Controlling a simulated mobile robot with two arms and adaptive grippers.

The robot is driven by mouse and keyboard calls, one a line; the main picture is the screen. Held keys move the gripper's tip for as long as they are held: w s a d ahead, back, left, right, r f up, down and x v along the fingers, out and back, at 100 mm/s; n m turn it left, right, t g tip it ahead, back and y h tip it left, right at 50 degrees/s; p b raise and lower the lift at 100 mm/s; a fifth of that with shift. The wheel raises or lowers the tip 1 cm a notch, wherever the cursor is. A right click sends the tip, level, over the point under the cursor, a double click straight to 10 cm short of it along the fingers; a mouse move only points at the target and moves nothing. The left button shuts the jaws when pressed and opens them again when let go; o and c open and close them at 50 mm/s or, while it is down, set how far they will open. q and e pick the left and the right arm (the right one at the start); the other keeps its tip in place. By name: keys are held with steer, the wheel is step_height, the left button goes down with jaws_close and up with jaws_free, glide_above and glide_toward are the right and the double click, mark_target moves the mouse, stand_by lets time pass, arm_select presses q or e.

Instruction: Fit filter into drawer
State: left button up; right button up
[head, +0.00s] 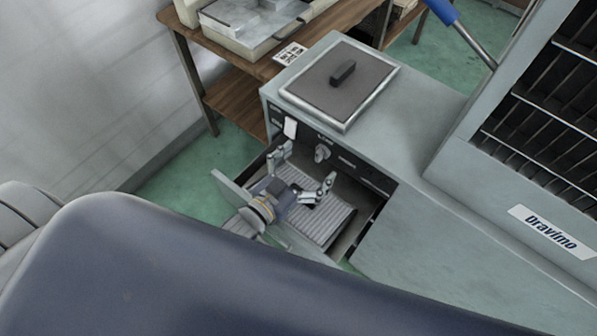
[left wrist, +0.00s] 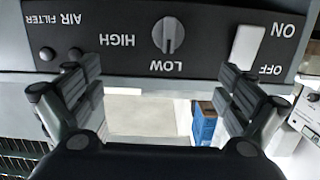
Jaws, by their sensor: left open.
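The drawer (head: 229,192) is pulled out from the front of the grey machine. The filter (head: 330,221), a grey ribbed panel, lies inside the drawer, with a dark gap showing along its right side. My gripper hides part of its left portion, so I cannot tell whether it sits fully flat. My left gripper (head: 306,167) is open and empty above the drawer, its fingers pointing toward the machine's control panel. In the left wrist view its spread fingers (left wrist: 160,92) have nothing between them. My right gripper is not in view.
The control panel (left wrist: 205,40) has a LOW/HIGH knob (left wrist: 168,35) and an ON/OFF switch (left wrist: 247,48), close ahead of the fingers. A dark lid with a handle (head: 343,73) tops the machine. A wooden bench (head: 235,103) stands behind left; a slatted cabinet (head: 540,110) is right.

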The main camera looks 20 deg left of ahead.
arm_select(q)
steer(key=v, duration=0.7)
steer(key=shift+s, duration=0.35)
steer(key=shift+a+r, duration=0.1)
steer(key=shift+a, duration=0.05)
stand_by(0.3)
